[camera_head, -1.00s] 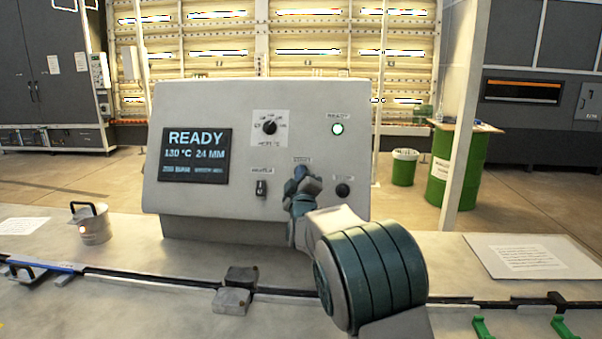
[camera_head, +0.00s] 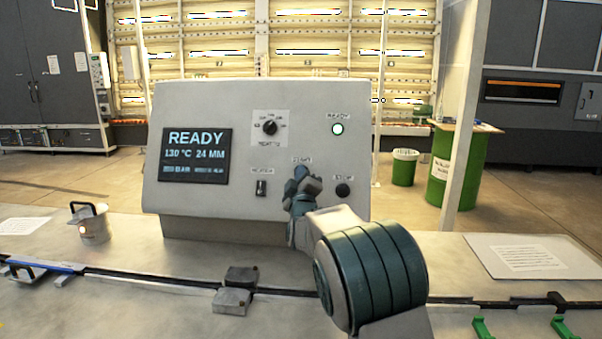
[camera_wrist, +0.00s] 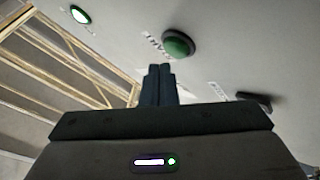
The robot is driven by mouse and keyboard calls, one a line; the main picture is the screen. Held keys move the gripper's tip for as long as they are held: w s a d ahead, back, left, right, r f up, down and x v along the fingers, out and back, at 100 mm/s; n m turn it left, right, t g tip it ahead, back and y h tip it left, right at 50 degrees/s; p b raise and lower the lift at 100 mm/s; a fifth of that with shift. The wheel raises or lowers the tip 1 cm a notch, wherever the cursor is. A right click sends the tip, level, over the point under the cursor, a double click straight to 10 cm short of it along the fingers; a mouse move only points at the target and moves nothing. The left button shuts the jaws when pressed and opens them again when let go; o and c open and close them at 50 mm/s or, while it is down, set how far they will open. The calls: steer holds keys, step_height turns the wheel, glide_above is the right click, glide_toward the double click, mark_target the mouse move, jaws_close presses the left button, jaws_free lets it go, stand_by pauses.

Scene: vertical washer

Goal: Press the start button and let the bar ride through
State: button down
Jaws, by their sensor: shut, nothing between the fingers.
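The grey control panel (camera_head: 215,95) stands on the bench, and its screen (camera_head: 194,156) reads READY, 130 °C, 24 MM. The green start button (camera_wrist: 178,44) shows in the wrist view, just beyond my fingertips; my gripper hides it in the head view. My gripper (camera_head: 301,176) is shut and empty in front of the panel, and its fingers also show in the wrist view (camera_wrist: 159,72). The fingertips appear apart from the button. A blue strip (camera_head: 45,265) lies along the dark rail at the left; I cannot tell whether it is the bar.
A black stop button (camera_head: 343,190) is right of my gripper, a switch (camera_head: 261,188) left of it. The ready lamp (camera_head: 338,129) glows. Grey blocks (camera_head: 236,289) sit on the rail (camera_head: 130,278). A metal pot (camera_head: 93,227) stands left, a paper sheet (camera_head: 525,257) lies right.

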steer(key=shift+f, duration=0.1)
stand_by(0.4)
steer(key=shift+w+f+b, duration=0.1)
steer(key=shift+w+b, duration=0.3)
steer(key=shift+w+f, duration=0.2)
steer(key=shift+w, duration=0.25)
stand_by(0.7)
steer(key=shift+s+b, duration=0.1)
steer(key=shift+b, duration=0.25)
steer(key=shift+s+r+b, duration=0.35)
steer(key=shift+s+b, duration=0.05)
steer(key=shift+s, duration=0.3)
